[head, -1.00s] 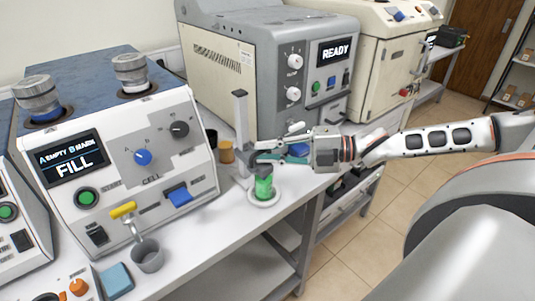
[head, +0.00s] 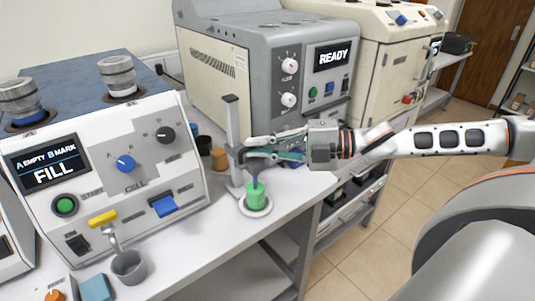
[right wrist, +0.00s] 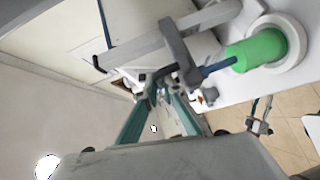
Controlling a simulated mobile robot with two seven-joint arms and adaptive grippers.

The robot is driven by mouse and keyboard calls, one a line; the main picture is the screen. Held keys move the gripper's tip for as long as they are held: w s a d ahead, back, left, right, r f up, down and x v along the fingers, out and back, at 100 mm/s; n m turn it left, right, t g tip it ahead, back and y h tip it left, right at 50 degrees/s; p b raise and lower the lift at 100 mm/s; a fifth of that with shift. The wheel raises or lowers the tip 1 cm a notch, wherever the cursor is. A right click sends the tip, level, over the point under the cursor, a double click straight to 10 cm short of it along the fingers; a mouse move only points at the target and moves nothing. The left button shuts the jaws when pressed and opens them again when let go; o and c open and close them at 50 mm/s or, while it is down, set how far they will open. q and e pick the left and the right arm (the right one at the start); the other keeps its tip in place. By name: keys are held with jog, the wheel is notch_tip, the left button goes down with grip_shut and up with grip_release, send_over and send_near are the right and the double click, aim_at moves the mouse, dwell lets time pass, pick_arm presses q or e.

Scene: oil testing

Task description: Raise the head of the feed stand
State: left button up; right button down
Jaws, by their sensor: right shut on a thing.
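The feed stand has an upright grey post (head: 232,120) on the bench. Its dark grey head (head: 238,156) sits part way up the post. A blue rod (head: 255,183) hangs from the head down to a green container (head: 256,198), which stands on a white round base (head: 257,210). My right gripper (head: 252,149) reaches in from the right and is shut on the head. In the right wrist view the head (right wrist: 180,52), blue rod (right wrist: 217,67) and green container (right wrist: 257,50) show beside the teal-padded fingers (right wrist: 155,105). My left gripper is not in view.
A cell machine (head: 110,170) reading FILL stands on the left, with a grey cup (head: 129,267) and blue pad (head: 97,288) in front. A grey machine (head: 265,75) reading READY stands behind the stand. An orange-brown jar (head: 219,159) is close to the post.

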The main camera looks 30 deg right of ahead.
notch_tip(320, 180, up, 5)
jog(key=shift+w+d+r+p, duration=0.1)
jog(key=shift+w+d+p, duration=0.05)
jog(key=shift+p, duration=0.95)
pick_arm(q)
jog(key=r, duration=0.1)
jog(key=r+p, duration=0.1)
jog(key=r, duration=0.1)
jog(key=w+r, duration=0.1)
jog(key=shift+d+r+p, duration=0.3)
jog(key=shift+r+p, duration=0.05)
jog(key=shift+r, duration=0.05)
pick_arm(e)
notch_tip(320, 180, up, 3)
jog(key=shift+r, duration=0.1)
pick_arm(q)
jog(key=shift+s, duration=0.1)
pick_arm(e)
jog(key=c, duration=2.4)
grip_release()
jog(key=shift+c, duration=0.2)
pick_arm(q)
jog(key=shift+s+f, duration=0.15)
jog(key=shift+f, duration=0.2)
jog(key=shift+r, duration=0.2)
